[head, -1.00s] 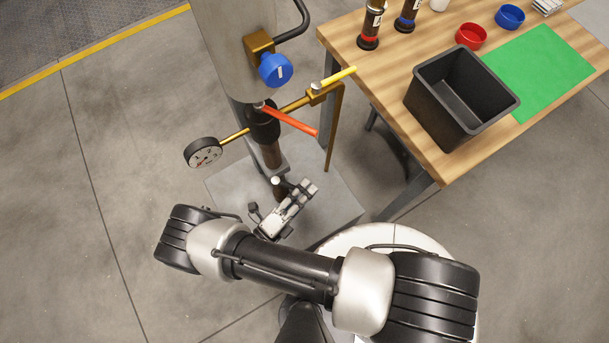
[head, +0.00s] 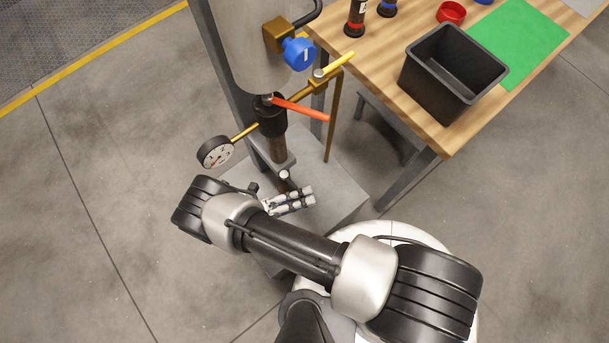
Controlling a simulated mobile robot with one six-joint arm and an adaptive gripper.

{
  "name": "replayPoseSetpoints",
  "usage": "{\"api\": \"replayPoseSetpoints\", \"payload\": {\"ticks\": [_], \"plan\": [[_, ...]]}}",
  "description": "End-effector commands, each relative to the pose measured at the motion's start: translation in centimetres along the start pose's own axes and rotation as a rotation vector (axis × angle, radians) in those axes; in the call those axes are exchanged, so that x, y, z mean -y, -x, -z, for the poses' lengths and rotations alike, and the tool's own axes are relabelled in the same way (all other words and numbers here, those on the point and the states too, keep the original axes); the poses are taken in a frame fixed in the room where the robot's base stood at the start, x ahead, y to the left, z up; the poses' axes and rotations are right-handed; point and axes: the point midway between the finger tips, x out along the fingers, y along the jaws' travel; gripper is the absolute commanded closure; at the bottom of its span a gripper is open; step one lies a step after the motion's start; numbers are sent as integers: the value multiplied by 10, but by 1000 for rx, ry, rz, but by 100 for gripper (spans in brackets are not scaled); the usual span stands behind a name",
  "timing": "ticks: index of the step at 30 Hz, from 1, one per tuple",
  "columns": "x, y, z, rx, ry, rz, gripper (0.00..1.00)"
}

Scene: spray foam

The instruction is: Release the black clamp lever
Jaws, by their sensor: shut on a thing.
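The black clamp lever (head: 286,184) is low on the dark post under the upright tank, with a silver knob at its top. Only a small part of it shows beside my gripper. My gripper (head: 308,196) is at the lever, with its fingers pointing right and slightly up in the picture. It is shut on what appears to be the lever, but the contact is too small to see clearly.
Above are a red-orange handle (head: 300,109), a yellow handle (head: 338,65), a blue knob (head: 299,54) and a round gauge (head: 215,152). A wooden table (head: 385,108) with a black bin (head: 452,80) stands at right. Open floor lies left.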

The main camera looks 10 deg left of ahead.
Motion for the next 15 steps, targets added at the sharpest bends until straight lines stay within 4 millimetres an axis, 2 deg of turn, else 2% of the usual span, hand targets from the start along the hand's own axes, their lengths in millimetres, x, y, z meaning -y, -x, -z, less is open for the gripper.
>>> {"api": "replayPoseSetpoints", "payload": {"ticks": [14, 15], "plan": [[1, 1, -1, -16, 1, 2, 100], [1, 1, -1, -16, 1, 2, 89]]}}
